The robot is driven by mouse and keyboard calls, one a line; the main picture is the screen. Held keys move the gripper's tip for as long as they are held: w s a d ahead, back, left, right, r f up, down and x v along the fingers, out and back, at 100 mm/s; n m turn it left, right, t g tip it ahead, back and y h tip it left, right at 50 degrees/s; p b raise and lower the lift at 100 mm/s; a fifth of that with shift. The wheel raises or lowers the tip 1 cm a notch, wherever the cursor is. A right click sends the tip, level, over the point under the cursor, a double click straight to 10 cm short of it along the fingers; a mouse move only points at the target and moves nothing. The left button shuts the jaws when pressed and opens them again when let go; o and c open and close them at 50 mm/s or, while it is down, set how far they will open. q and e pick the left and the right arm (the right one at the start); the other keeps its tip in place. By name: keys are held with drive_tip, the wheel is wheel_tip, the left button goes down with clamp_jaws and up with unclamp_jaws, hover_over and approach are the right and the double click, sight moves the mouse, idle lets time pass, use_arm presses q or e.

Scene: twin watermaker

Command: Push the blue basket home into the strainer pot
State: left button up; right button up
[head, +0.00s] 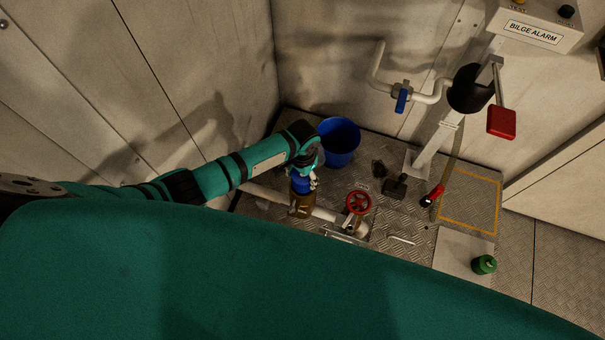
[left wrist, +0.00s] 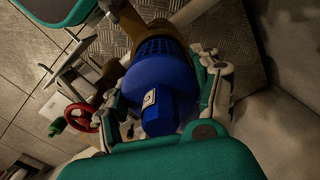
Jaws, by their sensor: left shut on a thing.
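The blue basket (head: 301,184) is in my left gripper (head: 309,177), above the brown strainer pot (head: 302,207) in the head view. In the left wrist view the basket (left wrist: 152,78) has a solid blue upper part with a raised grip, and its lattice band shows between that and the pot (left wrist: 148,27). The fingers of my left gripper stand on both sides of the basket, shut on it. The basket is in line with the pot's mouth; how deep it sits is hard to tell. My right gripper is not in view.
A blue bucket (head: 339,142) stands just behind the pot. A red valve wheel (head: 358,202) is on the pipe to the right. A green capped item (head: 484,264) sits on a grey plate (head: 452,250). A red-handled tool (head: 433,195) lies farther right.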

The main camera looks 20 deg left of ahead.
sight(302, 182)
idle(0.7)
use_arm(q)
drive_tip(key=shift+f+b, duration=1.5)
drive_tip(key=shift+f, duration=0.7)
drive_tip(key=o, duration=1.1)
drive_tip(key=shift+r, duration=0.15)
wheel_tip(302, 182, up, 12)
drive_tip(key=shift+f, duration=0.1)
